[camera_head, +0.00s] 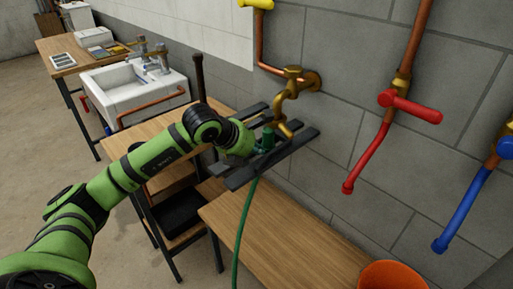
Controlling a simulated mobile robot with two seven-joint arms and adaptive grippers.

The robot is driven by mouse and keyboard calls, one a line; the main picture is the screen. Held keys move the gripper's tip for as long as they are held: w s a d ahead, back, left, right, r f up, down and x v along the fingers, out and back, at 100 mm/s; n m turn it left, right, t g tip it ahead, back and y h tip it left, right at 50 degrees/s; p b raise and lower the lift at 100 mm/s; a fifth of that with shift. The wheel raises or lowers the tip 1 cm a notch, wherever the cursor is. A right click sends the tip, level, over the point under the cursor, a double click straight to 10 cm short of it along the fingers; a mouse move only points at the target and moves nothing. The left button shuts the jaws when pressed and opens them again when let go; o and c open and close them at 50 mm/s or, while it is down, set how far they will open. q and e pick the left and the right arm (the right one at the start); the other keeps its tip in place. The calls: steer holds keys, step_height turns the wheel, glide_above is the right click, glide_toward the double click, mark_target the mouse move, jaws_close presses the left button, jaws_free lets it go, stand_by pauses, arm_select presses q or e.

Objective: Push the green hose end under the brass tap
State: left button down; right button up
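The brass tap (290,80) sticks out of the grey block wall, and its curved spout ends low over a dark slatted rack (246,176). The green hose end (268,137) stands roughly upright at the rack, just left of the spout's lower end in the picture. The green hose (244,217) hangs down from there past the rack's front edge. My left gripper (258,148) is at the hose end, on its left side. Its fingers are small and partly hidden, so I cannot tell if they grip it. My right gripper is out of view.
A red-handled tap (407,104) and a blue pipe (462,212) are on the wall at right. A wooden bench (280,240) and an orange bucket (393,275) are below. A white sink (130,97) and a dark upright post (198,78) stand left of the rack.

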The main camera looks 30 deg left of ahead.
mark_target(265, 142)
arm_select(q)
steer(key=w+b, duration=0.1)
steer(key=w, duration=0.1)
steer(key=w+d+b, duration=0.1)
steer(key=w, duration=0.1)
steer(key=shift+d, duration=0.1)
steer(key=shift+s+r, duration=0.1)
stand_by(0.3)
